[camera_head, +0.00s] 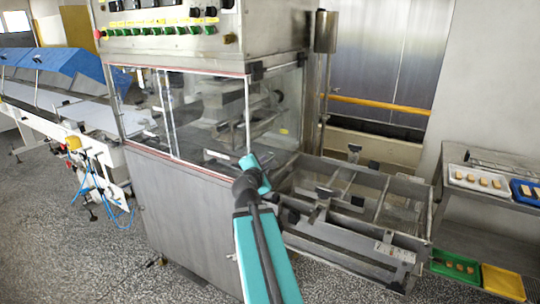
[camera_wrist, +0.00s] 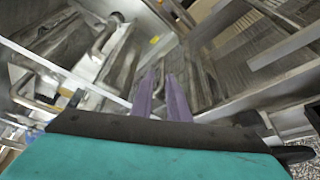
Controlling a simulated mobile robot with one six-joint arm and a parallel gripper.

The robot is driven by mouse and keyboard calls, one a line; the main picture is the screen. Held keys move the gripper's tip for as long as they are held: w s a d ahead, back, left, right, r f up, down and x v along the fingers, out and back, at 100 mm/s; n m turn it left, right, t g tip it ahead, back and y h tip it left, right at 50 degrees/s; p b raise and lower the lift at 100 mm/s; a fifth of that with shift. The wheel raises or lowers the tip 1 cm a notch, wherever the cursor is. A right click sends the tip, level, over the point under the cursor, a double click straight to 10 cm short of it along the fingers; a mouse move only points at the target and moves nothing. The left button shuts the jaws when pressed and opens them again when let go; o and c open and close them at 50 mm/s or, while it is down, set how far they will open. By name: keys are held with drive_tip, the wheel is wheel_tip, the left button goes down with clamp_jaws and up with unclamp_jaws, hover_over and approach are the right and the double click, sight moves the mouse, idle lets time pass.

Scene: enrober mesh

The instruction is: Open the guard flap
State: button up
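The guard flap appears to be part of the clear glazed guard (camera_head: 208,118) around the enrober's upper housing, with a red strip along its top edge. Its front panes stand upright and look closed; I cannot tell exactly which pane is the flap. My arm reaches up to the housing's lower right front corner in the head view, where the wrist hides the fingers. In the wrist view my gripper (camera_wrist: 162,88) shows two purple fingers, slightly apart with nothing between them. They point at metal frames and machinery; contact with the guard cannot be told.
An open metal frame (camera_head: 345,205) juts from the machine's right side, close to my arm. A conveyor with blue covers (camera_head: 60,62) stands at left. A shelf with trays (camera_head: 500,190) is at right. Speckled floor is free at front left.

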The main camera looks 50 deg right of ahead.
sight(266, 161)
drive_tip(key=p, duration=0.4)
drive_tip(key=shift+w, duration=0.15)
drive_tip(key=shift+p+x, duration=0.5)
drive_tip(key=shift+x, duration=2.3)
drive_tip(key=shift+f, duration=0.15)
clamp_jaws()
